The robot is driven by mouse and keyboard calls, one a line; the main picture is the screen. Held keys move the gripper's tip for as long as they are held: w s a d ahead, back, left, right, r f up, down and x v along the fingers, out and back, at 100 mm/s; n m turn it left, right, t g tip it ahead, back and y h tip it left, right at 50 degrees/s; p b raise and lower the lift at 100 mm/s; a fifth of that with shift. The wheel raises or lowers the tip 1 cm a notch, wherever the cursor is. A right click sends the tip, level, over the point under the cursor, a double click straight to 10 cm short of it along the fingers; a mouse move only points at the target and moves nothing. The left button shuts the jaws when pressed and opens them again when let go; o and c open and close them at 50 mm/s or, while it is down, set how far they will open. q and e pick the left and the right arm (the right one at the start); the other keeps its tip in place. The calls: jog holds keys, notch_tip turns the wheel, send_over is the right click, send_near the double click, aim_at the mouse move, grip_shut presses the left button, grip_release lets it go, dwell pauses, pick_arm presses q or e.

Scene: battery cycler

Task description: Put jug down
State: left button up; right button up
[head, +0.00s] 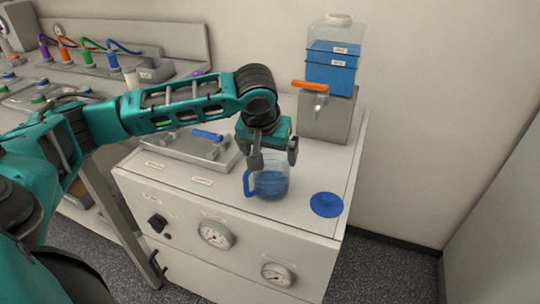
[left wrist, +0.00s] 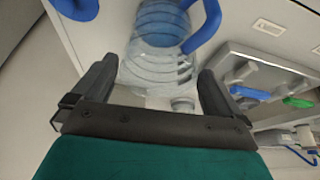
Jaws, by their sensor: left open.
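The jug (head: 271,183) is clear with blue liquid and a blue handle. It stands upright on the white cabinet top (head: 220,195). My left gripper (head: 272,160) is above and around the jug's upper part in the head view. In the left wrist view the jug (left wrist: 160,50) lies between and beyond the open fingers of my left gripper (left wrist: 155,95), with gaps on both sides. The gripper hides part of the jug's top in the head view. My right gripper is not in view.
A blue round lid (head: 326,204) lies right of the jug. A dispenser with blue liquid (head: 332,68) and an orange-handled tap stands behind. A metal tray (head: 190,149) with a blue-handled part lies left. The cabinet's front edge is close to the jug.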

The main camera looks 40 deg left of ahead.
pick_arm(q)
jog(key=p+v, duration=0.1)
jog(key=v, duration=0.8)
jog(key=s+d+f+m+h, duration=0.4)
jog(key=s+d+f+m, duration=0.25)
jog(key=d+f, duration=0.7)
jog(key=s+a+f+y, duration=0.1)
jog(key=s+a+f, duration=0.15)
jog(key=s, duration=0.45)
jog(key=s+a+f+y, duration=0.1)
jog(key=s+a+f, duration=0.1)
jog(key=s+f, duration=0.3)
jog(key=w+d+f+t+h+p, duration=0.1)
jog(key=w+d+f+t, duration=0.2)
jog(key=w+f+t, duration=0.3)
jog(key=shift+f+h, duration=0.3)
jog(key=shift+f, duration=0.4)
